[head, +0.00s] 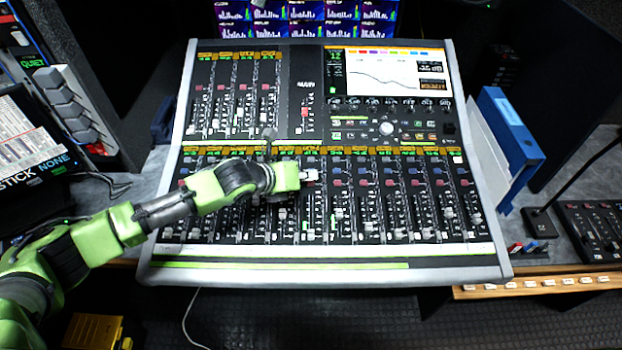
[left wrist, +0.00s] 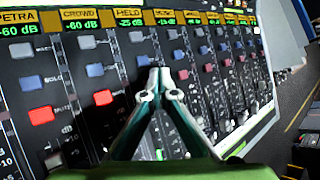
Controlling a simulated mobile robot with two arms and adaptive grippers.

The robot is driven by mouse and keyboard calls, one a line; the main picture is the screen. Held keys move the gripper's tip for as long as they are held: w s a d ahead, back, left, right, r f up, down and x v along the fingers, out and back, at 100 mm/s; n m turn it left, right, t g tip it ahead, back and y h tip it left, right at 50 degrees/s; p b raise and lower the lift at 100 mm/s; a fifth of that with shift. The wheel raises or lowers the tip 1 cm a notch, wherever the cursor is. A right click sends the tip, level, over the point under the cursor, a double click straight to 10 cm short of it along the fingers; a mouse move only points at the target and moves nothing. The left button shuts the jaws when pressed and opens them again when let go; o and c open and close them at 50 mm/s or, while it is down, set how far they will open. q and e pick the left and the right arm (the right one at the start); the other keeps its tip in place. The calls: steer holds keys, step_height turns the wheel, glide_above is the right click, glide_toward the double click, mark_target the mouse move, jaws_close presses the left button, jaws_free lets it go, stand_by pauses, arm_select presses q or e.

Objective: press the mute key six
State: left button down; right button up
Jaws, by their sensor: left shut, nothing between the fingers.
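The mixing console (head: 330,265) has a lower bank of channel strips, each with a grey, a blue and a red key. I cannot read which one is mute key six. My left gripper (head: 312,175) is shut and empty, its tips over the upper middle of the lower bank. In the left wrist view the closed fingertips (left wrist: 160,80) are among the keys of the middle strips and hide part of them. I cannot tell if they touch the surface. Red keys are bright on the PETRA strip (left wrist: 41,115) and the CROWD strip (left wrist: 103,97). My right gripper is not in view.
The console's screen (head: 382,70) is at upper right. Blue binders (head: 512,135) stand to the right, beside a small control panel (head: 595,230). Fader rows lie below the keys.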

mark_target(308, 191)
arm_select(q)
steer(key=shift+r, duration=0.15)
steer(key=r+p, duration=0.3)
steer(key=r, duration=0.1)
steer(key=s+r+p, duration=0.1)
steer(key=r+p, duration=0.1)
steer(key=shift+p, duration=0.35)
